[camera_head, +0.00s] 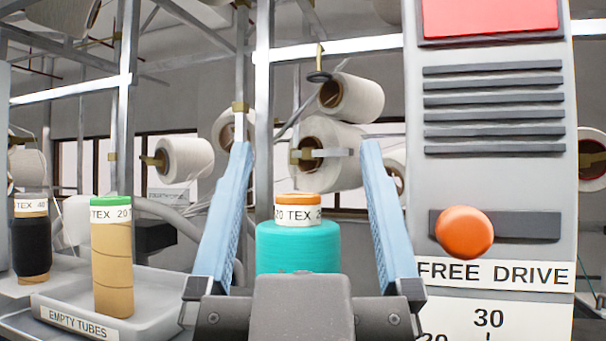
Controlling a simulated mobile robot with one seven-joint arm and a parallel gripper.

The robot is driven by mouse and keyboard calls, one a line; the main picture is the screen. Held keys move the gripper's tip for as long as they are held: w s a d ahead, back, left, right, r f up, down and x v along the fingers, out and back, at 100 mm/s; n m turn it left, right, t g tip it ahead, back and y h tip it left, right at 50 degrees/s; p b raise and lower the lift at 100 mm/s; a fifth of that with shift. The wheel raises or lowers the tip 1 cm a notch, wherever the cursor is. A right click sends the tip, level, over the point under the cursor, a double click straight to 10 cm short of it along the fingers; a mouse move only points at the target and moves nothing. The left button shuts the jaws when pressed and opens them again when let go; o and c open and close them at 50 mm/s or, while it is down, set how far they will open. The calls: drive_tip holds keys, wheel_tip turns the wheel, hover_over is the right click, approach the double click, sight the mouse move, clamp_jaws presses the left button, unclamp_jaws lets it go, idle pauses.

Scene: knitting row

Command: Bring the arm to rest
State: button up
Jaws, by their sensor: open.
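My gripper (300,150) shows at the bottom middle of the head view, its two blue fingers pointing up and spread wide apart. Between the fingers in the picture stands a teal yarn cone (298,246) with an orange top and a white label reading "20 TEX". I see clear gaps between the fingers and the cone, and nothing is held. The gripper's grey body hides the cone's lower part.
A grey tray (150,318) marked "EMPTY TUBES" holds a brown tube (112,268) with a green top. A black cone (31,245) stands at far left. A grey panel (490,190) with an orange knob (464,231) and "FREE DRIVE" label rises at right. Metal posts and white cones are behind.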

drive_tip(key=shift+s, duration=0.15)
wheel_tip(320, 180, down, 10)
drive_tip(key=b, duration=0.9)
drive_tip(key=shift+b, duration=0.4)
drive_tip(key=shift+a, duration=0.1)
